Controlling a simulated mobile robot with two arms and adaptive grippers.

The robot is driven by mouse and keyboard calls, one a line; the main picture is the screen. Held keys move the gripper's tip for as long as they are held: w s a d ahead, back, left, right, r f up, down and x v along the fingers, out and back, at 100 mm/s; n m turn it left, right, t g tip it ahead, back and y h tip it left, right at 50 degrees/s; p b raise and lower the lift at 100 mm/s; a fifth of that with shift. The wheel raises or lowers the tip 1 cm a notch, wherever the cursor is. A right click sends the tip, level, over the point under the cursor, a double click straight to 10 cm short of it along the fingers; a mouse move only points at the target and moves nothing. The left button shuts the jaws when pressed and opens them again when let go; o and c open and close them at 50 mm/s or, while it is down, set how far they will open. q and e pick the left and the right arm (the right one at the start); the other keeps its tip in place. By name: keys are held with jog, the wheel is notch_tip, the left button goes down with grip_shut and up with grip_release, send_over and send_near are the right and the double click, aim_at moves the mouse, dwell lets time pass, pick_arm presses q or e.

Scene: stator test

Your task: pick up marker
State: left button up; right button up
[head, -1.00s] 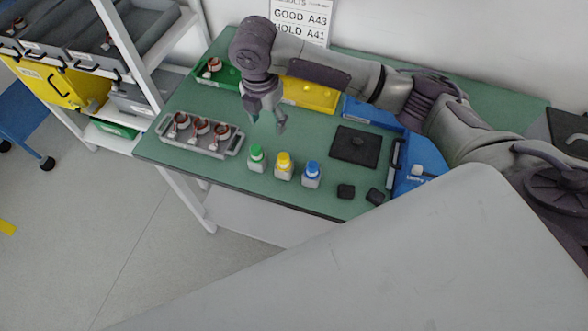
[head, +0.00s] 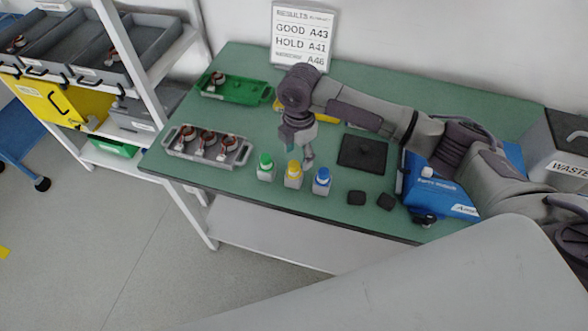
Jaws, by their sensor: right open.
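No pen-shaped marker can be made out. Three small bottle-like containers stand upright in a row near the table's front edge: one with a green cap (head: 265,169), one with a yellow cap (head: 293,176) and one with a blue cap (head: 321,182). My right gripper (head: 304,157) points down just behind the yellow-capped and blue-capped ones. It is open and seems to hold nothing; whether it touches either is unclear. My left gripper is not in view.
A grey tray (head: 176,152) with several copper-wound parts lies left. A green bin (head: 235,91) stands behind it. The arm partly hides a yellow bin (head: 318,107). A black pad (head: 362,153), two small black blocks and a blue case (head: 438,193) lie right.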

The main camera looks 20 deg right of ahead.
aim_at(294, 164)
jog(key=f, duration=0.2)
jog(key=a+f+p, duration=0.1)
jog(key=f, duration=0.1)
jog(key=shift+f, duration=0.25)
jog(key=shift+f+p, duration=0.3)
jog(key=shift+c, duration=0.4)
grip_shut()
